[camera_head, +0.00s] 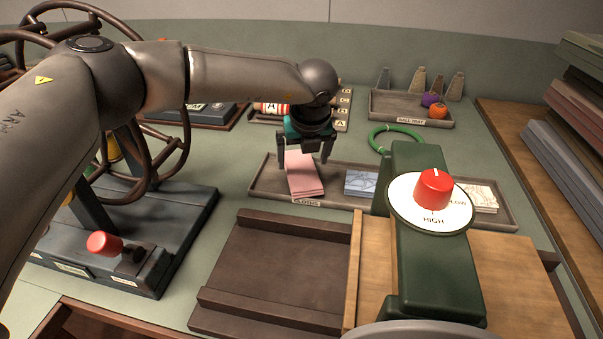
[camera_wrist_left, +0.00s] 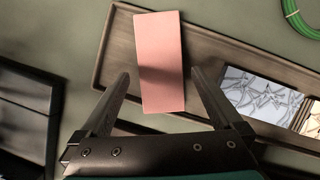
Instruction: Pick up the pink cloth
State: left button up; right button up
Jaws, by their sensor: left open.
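The pink cloth (camera_head: 304,177) lies flat as a folded stack at the left end of a long grey-brown tray (camera_head: 344,202) labelled for cloths. In the left wrist view the pink cloth (camera_wrist_left: 160,62) is a pale pink rectangle, and its lower end lies between my fingers in the picture. My left gripper (camera_head: 304,157) hangs just above and behind the cloth in the head view, open and empty, with its fingers pointing down. The left gripper (camera_wrist_left: 158,80) also shows open in the left wrist view. My right gripper is not in view.
Blue-grey patterned cloth (camera_head: 361,184) and a pale patterned stack (camera_head: 481,195) share the tray. A green machine with a red knob (camera_head: 433,190) stands in front on the right. A green ring (camera_head: 396,138) lies behind. A dark wheeled device (camera_head: 125,240) stands left.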

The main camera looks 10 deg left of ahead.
aim_at(301, 169)
pick_arm(q)
jog(key=shift+b+x, duration=0.35)
jog(key=shift+x, duration=1.25)
jog(key=c, duration=1.3)
